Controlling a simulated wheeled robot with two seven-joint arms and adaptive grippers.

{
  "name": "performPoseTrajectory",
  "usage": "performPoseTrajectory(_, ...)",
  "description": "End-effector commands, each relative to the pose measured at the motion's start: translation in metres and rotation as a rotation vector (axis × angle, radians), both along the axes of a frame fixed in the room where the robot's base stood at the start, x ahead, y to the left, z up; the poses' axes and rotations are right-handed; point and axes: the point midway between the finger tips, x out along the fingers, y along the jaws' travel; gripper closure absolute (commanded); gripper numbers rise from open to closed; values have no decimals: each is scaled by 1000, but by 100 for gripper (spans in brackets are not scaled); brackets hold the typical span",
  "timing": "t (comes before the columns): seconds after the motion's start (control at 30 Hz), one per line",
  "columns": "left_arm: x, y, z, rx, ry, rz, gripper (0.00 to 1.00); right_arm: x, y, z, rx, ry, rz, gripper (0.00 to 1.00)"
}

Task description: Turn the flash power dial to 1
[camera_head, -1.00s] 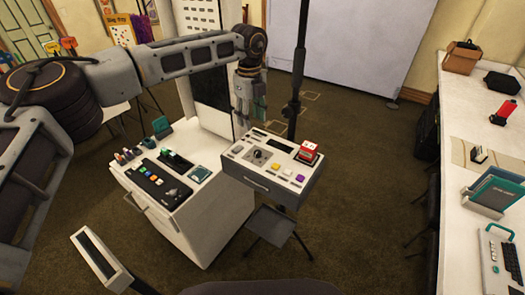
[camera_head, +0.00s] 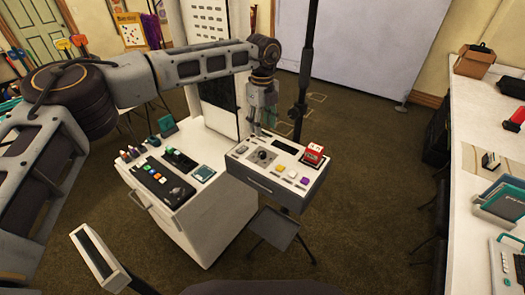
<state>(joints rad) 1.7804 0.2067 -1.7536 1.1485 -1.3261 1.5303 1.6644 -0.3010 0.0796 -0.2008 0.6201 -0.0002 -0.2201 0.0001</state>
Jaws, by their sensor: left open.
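The flash power dial is a small dark round knob (camera_head: 264,156) on a light plate, on the top of the white and grey control box (camera_head: 283,187). Its pointer and number marks are too small to read. My left gripper (camera_head: 262,130) points down above the back edge of the box, just behind the dial in the picture. It is open with nothing visible between its fingers, and looks apart from the dial. My right gripper is out of view.
A red block-like device (camera_head: 312,153) and yellow, white and purple buttons (camera_head: 301,180) sit right of the dial. A white cabinet (camera_head: 206,225) with a dark button panel (camera_head: 163,183) stands left. A black pole (camera_head: 300,100) rises behind the box.

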Motion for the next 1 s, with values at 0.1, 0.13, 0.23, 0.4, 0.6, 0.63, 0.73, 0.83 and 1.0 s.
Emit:
performPoseTrajectory(0.1,-1,0,-13,0,1,0,52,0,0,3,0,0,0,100)
performPoseTrajectory(0.13,0,0,-17,1,2,0,52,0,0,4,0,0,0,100)
performPoseTrajectory(0.23,0,0,-30,1,1,0,52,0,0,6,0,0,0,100)
performPoseTrajectory(0.4,0,0,-53,1,1,0,52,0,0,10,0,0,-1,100)
performPoseTrajectory(0.6,-1,0,-79,2,3,0,52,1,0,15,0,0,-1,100)
performPoseTrajectory(0.63,0,0,-83,1,1,0,52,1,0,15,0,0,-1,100)
performPoseTrajectory(0.73,-1,0,-95,1,1,0,52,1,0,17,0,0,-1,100)
performPoseTrajectory(0.83,0,0,-106,1,1,1,52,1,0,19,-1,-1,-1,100)
performPoseTrajectory(1.0,0,0,-117,1,1,0,52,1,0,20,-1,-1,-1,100)
